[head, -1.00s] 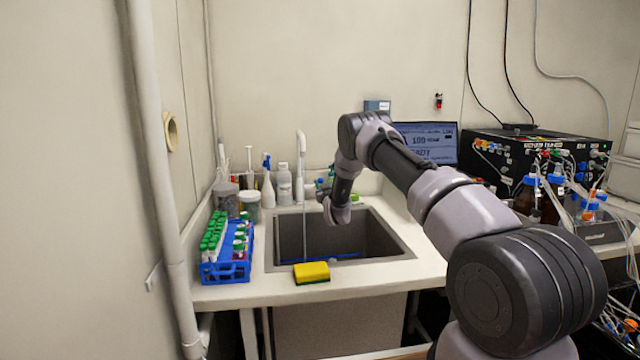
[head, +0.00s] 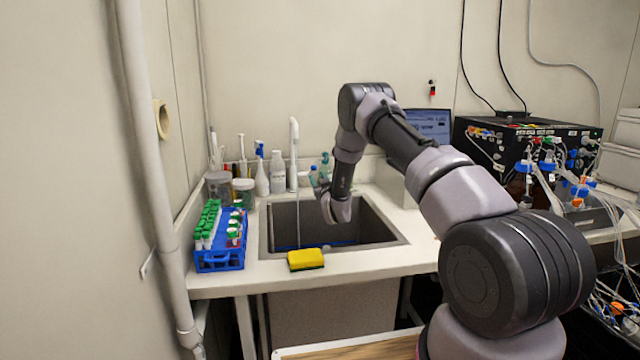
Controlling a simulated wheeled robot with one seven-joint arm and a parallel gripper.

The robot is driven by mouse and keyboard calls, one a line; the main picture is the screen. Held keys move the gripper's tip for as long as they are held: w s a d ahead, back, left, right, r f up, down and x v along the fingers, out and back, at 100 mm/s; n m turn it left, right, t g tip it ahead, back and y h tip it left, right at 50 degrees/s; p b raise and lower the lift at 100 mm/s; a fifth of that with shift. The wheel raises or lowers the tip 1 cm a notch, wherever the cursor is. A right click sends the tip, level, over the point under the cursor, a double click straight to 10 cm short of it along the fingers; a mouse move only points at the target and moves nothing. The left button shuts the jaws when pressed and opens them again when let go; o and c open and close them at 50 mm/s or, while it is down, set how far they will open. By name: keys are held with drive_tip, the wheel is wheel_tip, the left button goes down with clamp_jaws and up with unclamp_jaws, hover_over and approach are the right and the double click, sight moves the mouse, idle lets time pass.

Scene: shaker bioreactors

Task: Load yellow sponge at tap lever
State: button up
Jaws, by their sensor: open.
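The yellow sponge (head: 306,259) with a dark underside lies flat on the counter at the front rim of the sink (head: 335,222). The white tap (head: 294,150) stands upright behind the sink, with a thin stream or line falling from it into the basin. A small white and blue piece (head: 312,172), possibly the tap lever, shows to the right of the tap. My gripper (head: 322,192) is over the sink, behind and above the sponge and apart from it. It is open; its fingers are small and partly hidden by my wrist.
A blue rack (head: 220,260) of capped tubes stands left of the sink. Bottles and jars line the back left, including a blue-topped spray bottle (head: 262,170). A monitor (head: 428,124) and a black instrument box (head: 520,150) stand at the right. Counter right of the sponge is clear.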

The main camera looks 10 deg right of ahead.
drive_tip(key=s, duration=0.4)
drive_tip(key=shift+d+f, duration=0.2)
drive_tip(key=shift+f, duration=0.1)
drive_tip(key=shift+r, duration=0.1)
drive_tip(key=s+d+r+m+g+h, duration=0.1)
drive_tip(key=s+d+r+m+g, duration=0.1)
drive_tip(key=r, duration=0.9)
drive_tip(key=s+d+r+m+g+h, duration=0.1)
drive_tip(key=s+d+r+m+g, duration=0.15)
drive_tip(key=r, duration=0.75)
drive_tip(key=s+d+r+m+g, duration=0.1)
drive_tip(key=s+d+r, duration=0.1)
drive_tip(key=s+r, duration=0.65)
drive_tip(key=s+a+m+g+y, duration=0.2)
drive_tip(key=s+g, duration=0.5)
drive_tip(key=s, duration=3.3)
drive_tip(key=shift+s+r, duration=0.15)
drive_tip(key=shift+s, duration=0.15)
